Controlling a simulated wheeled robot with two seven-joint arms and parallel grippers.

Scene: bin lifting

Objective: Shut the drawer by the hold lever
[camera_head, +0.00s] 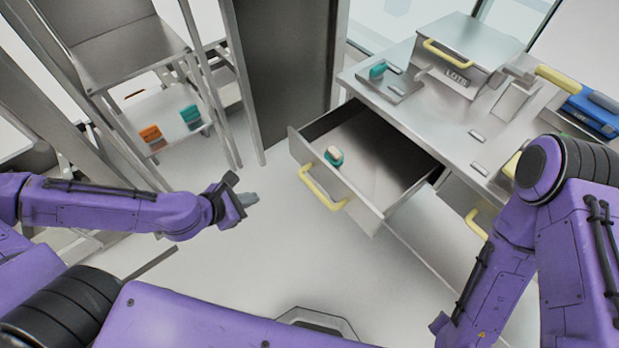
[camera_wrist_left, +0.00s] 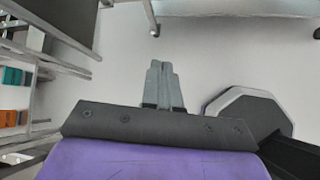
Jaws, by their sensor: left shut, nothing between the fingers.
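The drawer (camera_head: 296,148) stands open below the steel worktop, its yellow handle (camera_head: 322,190) on the front panel. A small teal and pale object (camera_head: 333,157) lies inside it near the front. A teal-handled piece on a metal plate (camera_head: 378,71) sits on the worktop above; I cannot tell if it is the hold lever. My left gripper (camera_head: 250,199) is shut and empty, left of the drawer handle and apart from it. It also shows in the left wrist view (camera_wrist_left: 163,68) over bare floor. My right arm is at the right; its gripper does not show.
A steel box marked LOTS (camera_head: 470,50) and a blue case (camera_head: 592,112) stand on the worktop (camera_head: 425,115). A rack (camera_head: 135,112) with orange and teal items stands at the left. The floor between rack and drawer is clear.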

